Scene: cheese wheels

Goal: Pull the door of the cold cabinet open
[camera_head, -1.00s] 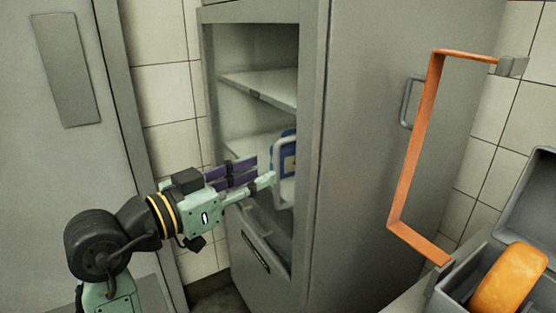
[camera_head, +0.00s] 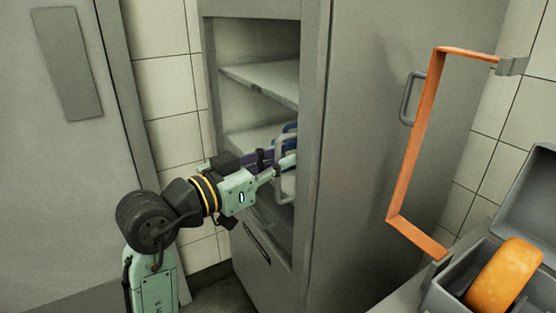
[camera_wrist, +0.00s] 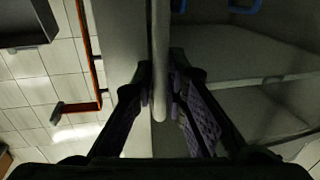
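The cold cabinet (camera_head: 312,130) is a tall grey unit whose front shows shelves inside, seen through a glazed or open front; I cannot tell which. A grey bar handle (camera_head: 278,181) stands at its front, partly hidden by my gripper. My gripper (camera_head: 272,164) is at this handle. In the wrist view the handle (camera_wrist: 159,45) runs upright between the two fingertips of my gripper (camera_wrist: 160,92), which sit close against it on both sides. The fingers look shut on the bar. The handle's far end is out of that view.
An orange bent frame (camera_head: 413,150) and a grey side handle (camera_head: 405,105) are at the right. A grey case (camera_head: 438,295) with an orange cheese wheel (camera_head: 503,277) stands at lower right. Blue things show inside the cabinet (camera_wrist: 245,5). A grey door (camera_head: 75,190) is at the left.

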